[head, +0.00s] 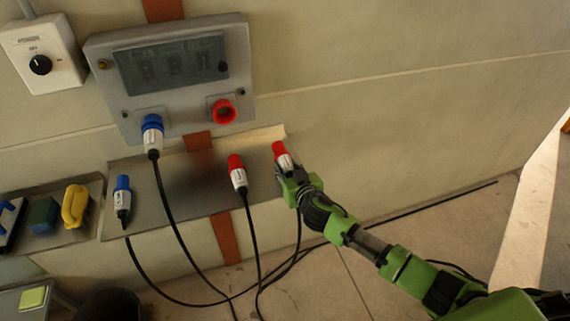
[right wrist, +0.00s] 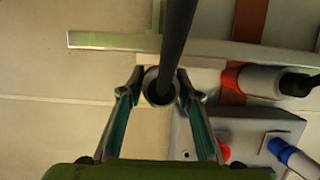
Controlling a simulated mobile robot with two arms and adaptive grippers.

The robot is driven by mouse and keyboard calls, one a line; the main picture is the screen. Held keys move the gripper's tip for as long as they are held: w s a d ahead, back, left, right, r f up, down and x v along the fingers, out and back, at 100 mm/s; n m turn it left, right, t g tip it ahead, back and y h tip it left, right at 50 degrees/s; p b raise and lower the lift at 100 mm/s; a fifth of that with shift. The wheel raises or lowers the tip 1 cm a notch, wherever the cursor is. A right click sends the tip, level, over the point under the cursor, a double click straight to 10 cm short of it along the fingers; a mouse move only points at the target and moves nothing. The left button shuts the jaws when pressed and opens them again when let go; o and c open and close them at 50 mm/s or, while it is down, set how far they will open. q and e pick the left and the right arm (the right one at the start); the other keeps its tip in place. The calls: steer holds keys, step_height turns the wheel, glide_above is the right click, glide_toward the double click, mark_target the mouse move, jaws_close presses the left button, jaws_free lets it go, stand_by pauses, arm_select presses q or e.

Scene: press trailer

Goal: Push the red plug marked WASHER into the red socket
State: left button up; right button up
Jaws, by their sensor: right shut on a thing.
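My right gripper (head: 290,173) is shut on a red-and-white plug (head: 280,152) at the right end of the metal shelf. Its red end points up and its cable hangs below. In the right wrist view the fingers (right wrist: 160,92) close around this plug (right wrist: 153,95), seen from its cable end. A second red plug (head: 236,166) stands on the shelf to the left. The marks on both are too small to read. The red socket (head: 223,111) is on the grey panel, up and left of my gripper, and empty. My left gripper is not in view.
The grey panel (head: 103,77) also has a blue plug (head: 153,132) in its left socket. Another blue plug (head: 122,192) stands on the shelf (head: 185,177). Black cables run below. A yellow handset (head: 75,206) lies at far left. The wall right of the panel is clear.

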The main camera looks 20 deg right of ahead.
mark_target(290, 170)
steer(key=shift+s+r+p, duration=0.4)
steer(key=shift+s+r, duration=0.05)
steer(key=shift+s, duration=0.2)
steer(key=shift+s+r+p, duration=0.4)
steer(key=shift+s, duration=0.25)
